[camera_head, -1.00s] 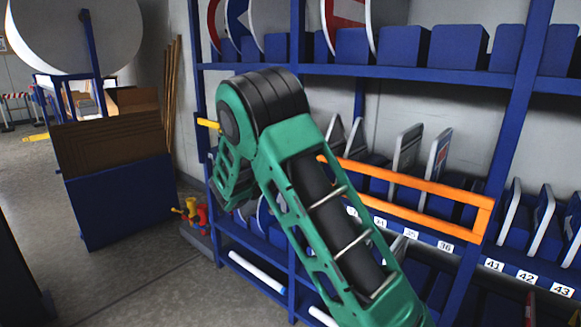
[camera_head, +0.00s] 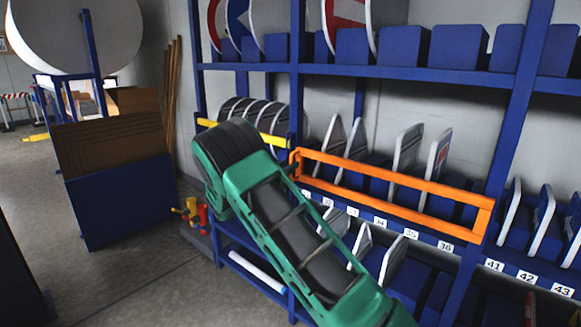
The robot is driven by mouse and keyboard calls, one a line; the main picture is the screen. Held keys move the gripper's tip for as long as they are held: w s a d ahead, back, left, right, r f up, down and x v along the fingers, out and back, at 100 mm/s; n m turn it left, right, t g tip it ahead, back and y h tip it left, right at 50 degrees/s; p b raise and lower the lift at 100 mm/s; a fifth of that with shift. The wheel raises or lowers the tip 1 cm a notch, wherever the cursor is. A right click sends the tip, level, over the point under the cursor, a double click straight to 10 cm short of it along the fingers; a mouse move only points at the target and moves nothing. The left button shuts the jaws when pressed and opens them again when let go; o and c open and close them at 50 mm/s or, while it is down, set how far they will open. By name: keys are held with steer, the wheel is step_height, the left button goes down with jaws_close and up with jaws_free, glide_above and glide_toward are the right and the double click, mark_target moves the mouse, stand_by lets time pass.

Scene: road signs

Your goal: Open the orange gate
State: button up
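The orange gate (camera_head: 392,203) is a long two-rail frame across the front of the middle shelf of the blue rack. Its right end meets a blue upright, and its left end sits by another upright, where a small orange bracket shows. It looks closed across the shelf front, with several signs standing behind it. My green and black arm (camera_head: 290,235) rises from the bottom in front of the rack, left of and below the gate. My gripper is not visible; the arm's far end is hidden behind its black joint.
A yellow gate (camera_head: 272,139) crosses the shelf left of the orange one, partly behind my arm. Several round signs stand behind it. The blue rack's upper shelf (camera_head: 400,75) runs above. A blue bin with brown boards (camera_head: 120,200) stands left, with open floor before it.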

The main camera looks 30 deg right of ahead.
steer(key=shift+x, duration=1.25)
steer(key=shift+c, duration=0.7)
